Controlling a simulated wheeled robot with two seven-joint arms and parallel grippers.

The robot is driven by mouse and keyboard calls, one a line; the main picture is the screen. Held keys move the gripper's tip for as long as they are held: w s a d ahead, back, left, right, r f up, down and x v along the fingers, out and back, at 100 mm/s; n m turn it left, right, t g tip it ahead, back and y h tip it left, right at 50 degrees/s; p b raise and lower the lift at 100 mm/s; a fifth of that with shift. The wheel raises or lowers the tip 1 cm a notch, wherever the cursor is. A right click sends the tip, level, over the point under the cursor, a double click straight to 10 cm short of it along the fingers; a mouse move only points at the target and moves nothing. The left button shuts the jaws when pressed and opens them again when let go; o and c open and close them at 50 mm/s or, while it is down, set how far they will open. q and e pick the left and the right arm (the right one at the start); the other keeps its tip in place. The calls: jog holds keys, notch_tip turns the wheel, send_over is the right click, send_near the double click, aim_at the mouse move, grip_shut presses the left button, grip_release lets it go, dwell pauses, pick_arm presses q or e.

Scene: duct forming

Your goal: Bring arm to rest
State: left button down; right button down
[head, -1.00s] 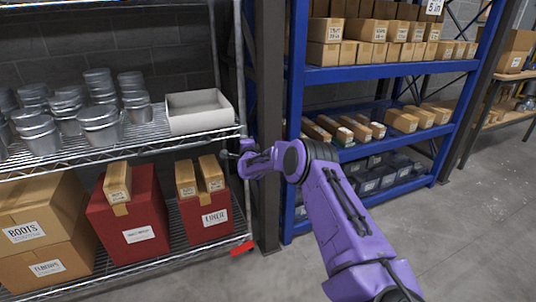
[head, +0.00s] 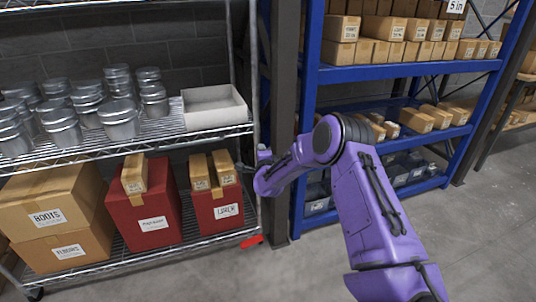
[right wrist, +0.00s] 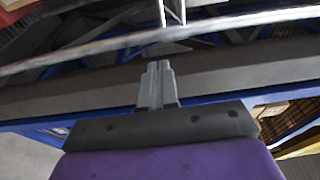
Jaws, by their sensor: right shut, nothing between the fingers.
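My right arm (head: 365,205) is purple and reaches in from the lower right in the head view. My right gripper (head: 246,168) points left, at the right end of the wire shelf and close to its post. In the right wrist view the gripper's two grey fingers (right wrist: 157,68) are together, with nothing between them. My left gripper is not in view.
A wire shelf (head: 120,148) holds metal cans (head: 120,118) and an open grey box (head: 213,108). Red boxes (head: 153,205) and brown cartons (head: 52,215) stand below. A blue rack (head: 400,72) with cartons stands behind my arm. Floor at the right is clear.

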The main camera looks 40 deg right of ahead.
jog(key=v, duration=0.4)
jog(key=shift+w+a+f, duration=0.1)
jog(key=shift+a, duration=0.2)
jog(key=s+a+f+n+g+y+p, duration=0.3)
jog(key=s+a+f+n+g+y, duration=0.15)
jog(key=s+a+f+n, duration=0.8)
jog(key=s+a+f+n+g+y+p, duration=0.1)
jog(key=s+a+n+g+p, duration=0.1)
jog(key=s, duration=0.7)
jog(key=s+a+f+n+g+y+p, duration=0.1)
jog(key=s+a, duration=0.4)
jog(key=s, duration=0.5)
jog(key=s+a+f+n+g+y+p, duration=0.1)
jog(key=s+a+f+n+g+p, duration=0.2)
jog(key=s, duration=0.6)
jog(key=shift+s+a+f+g+p, duration=0.15)
jog(key=shift+a+f+g+p, duration=0.15)
jog(key=shift+p, duration=0.2)
